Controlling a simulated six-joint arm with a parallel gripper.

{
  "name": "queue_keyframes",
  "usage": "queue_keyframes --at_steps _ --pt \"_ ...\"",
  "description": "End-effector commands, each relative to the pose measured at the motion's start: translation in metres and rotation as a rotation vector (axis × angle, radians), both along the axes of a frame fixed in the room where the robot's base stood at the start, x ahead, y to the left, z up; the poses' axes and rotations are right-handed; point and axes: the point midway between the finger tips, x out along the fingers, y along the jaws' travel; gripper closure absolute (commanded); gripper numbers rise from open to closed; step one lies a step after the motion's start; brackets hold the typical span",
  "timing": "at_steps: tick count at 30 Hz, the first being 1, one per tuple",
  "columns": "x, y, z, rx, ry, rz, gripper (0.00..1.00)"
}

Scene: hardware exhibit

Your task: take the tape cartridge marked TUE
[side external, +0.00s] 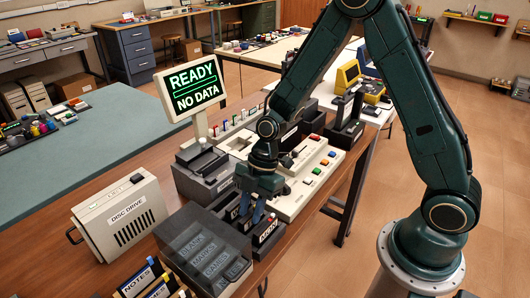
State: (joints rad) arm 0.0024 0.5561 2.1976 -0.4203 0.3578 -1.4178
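My gripper (252,207) points down over a group of dark cartridges at the near edge of the wooden bench, behind the clear-lidded box. Its two bluish fingers reach down among them. A dark cartridge with a white label (267,231) stands just to the right of the fingers; its lettering is too small to read surely. Another dark cartridge shows partly to the left of the fingers (228,212). I cannot make out the TUE mark on any of them. Whether the fingers touch or hold a cartridge is hidden at this size.
A dark box with a clear lid (203,250) stands in front of the cartridges. The disc drive (122,212) is left of it, and NOTES folders (137,280) are at the near edge. A cream console with coloured buttons (310,177) lies right. The READY NO DATA screen (191,87) rises behind.

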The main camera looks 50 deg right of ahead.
Motion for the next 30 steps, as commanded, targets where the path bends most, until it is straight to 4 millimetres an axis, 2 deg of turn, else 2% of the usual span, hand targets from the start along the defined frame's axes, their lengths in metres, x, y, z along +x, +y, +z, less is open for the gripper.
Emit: queue_keyframes --at_steps 8,12,13,24,30 --pt "0.0001 0.0 0.0003 0.0 0.0 0.0 0.75" --pt "0.0001 -0.0001 0.0004 0.0 0.0 0.0 0.98" --pt "0.0001 -0.0001 0.0004 0.0 0.0 0.0 1.0" --pt "0.0004 0.0 0.0016 0.001 -0.001 0.0 1.0" --pt "0.0008 0.0001 0.0098 0.001 -0.002 -0.001 1.0"
